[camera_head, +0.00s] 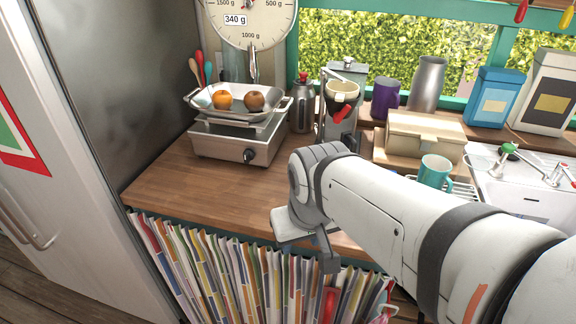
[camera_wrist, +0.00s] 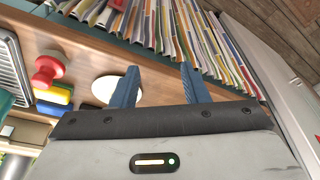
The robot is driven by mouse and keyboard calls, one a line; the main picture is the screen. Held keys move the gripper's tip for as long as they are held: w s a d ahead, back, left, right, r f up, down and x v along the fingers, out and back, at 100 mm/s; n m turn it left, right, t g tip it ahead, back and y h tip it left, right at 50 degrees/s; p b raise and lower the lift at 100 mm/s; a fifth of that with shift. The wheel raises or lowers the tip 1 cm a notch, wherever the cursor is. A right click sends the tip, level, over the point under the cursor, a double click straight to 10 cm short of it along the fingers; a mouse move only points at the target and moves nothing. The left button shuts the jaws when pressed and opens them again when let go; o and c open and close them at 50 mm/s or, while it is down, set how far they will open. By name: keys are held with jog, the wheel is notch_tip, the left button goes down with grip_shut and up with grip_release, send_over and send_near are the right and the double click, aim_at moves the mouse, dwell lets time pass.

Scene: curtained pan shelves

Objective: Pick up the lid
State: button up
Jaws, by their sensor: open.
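My gripper (camera_wrist: 160,72) is open, with its two blue fingers apart and nothing between them. In the head view my gripper (camera_head: 318,246) hangs at the front edge of the wooden counter, above the curtain and partly hidden by my arm. I cannot clearly make out a lid in either view. In the wrist view a pale round piece (camera_wrist: 116,88) lies on the wood, partly behind the left finger. I cannot tell whether it is the lid. A red knobbed object (camera_wrist: 48,68) stands left of it, apart from my fingers.
A striped curtain (camera_head: 240,270) hangs below the counter (camera_head: 165,190). A scale with a fruit tray (camera_head: 205,100) stands at the back left. A teal mug (camera_head: 434,171) and a sink (camera_head: 530,200) are at the right. A fridge (camera_head: 80,130) bounds the left.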

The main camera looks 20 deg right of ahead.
jog(key=shift+o, duration=1)
jog(key=w+d+m+p, duration=0.1)
jog(key=w+d, duration=0.2)
jog(key=w, duration=0.4)
jog(key=shift+w+d+r+t, duration=0.15)
jog(key=shift+w+d+t, duration=0.05)
jog(key=shift+w+t, duration=0.1)
jog(key=w+d+f+m+h+p, duration=0.1)
jog(key=w+d+f+m+p, duration=0.15)
jog(key=w+d, duration=0.6)
jog(key=shift+n+t, duration=0.3)
jog(key=shift+n, duration=0.05)
jog(key=shift+d+p+x, duration=0.15)
jog(key=shift+p+x, duration=0.1)
jog(key=shift+x, duration=1.75)
jog(key=shift+d+p+x, duration=0.1)
jog(key=shift+p+x, duration=0.1)
jog(key=shift+x, duration=1.85)
grip_shut()
